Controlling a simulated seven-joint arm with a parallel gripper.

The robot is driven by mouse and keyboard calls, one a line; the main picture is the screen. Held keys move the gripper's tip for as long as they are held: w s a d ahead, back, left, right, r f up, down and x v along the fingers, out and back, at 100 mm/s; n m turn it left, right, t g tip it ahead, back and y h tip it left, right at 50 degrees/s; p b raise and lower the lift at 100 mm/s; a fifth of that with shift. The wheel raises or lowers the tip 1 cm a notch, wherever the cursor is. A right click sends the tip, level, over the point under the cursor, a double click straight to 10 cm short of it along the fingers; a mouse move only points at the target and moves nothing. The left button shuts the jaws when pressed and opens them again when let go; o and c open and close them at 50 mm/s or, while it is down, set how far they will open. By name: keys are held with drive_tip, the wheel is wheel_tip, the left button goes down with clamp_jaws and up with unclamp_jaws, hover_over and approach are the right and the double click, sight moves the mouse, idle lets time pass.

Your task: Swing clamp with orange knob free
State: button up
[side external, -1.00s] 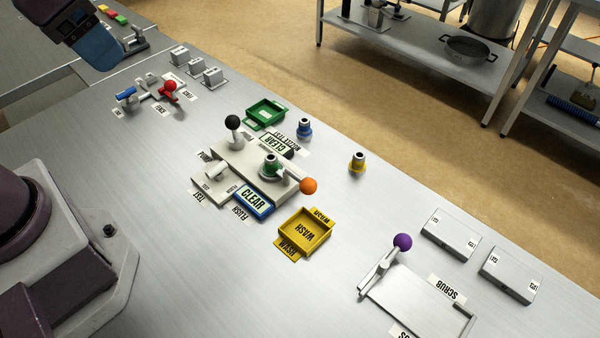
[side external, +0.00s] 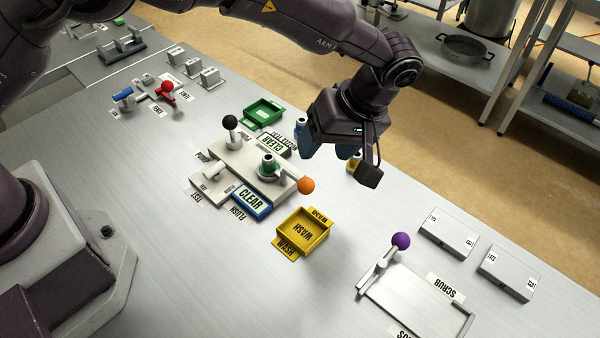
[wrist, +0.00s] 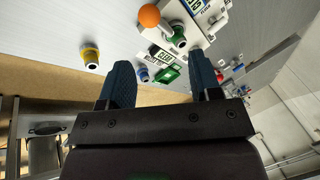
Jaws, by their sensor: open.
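The clamp's orange knob (side external: 306,185) is at the right end of a pale lever on the beige fixture (side external: 225,158). A green-collared nozzle (side external: 268,167) stands on the fixture beside the lever. In the wrist view the orange knob (wrist: 149,15) is near the top, ahead of the fingers. My gripper (side external: 328,150) has blue fingers and hangs above the table, up and to the right of the knob in the side view. It is open and apart from the knob. In the wrist view nothing is between the fingers (wrist: 162,82).
A black-knobbed lever (side external: 230,123) stands on the fixture. The yellow WASH tray (side external: 302,233) lies near the orange knob. A yellow-collared nozzle (side external: 354,164) is partly hidden behind my gripper. The purple-knobbed clamp (side external: 400,241) is further right. Bare table lies between the nozzle and the purple knob.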

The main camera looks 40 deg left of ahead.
sight(298, 177)
drive_tip(key=a+f+n, duration=0.1)
drive_tip(key=f+n, duration=0.1)
drive_tip(key=f, duration=0.1)
drive_tip(key=s+a+f+n, duration=0.1)
drive_tip(key=a+f+n, duration=0.1)
drive_tip(key=f, duration=0.1)
drive_tip(key=a+f+n, duration=0.1)
drive_tip(key=f, duration=0.2)
drive_tip(key=shift+s+a+f+n, duration=0.15)
drive_tip(key=shift+a+f+n, duration=0.05)
drive_tip(key=shift+f+n, duration=0.2)
clamp_jaws()
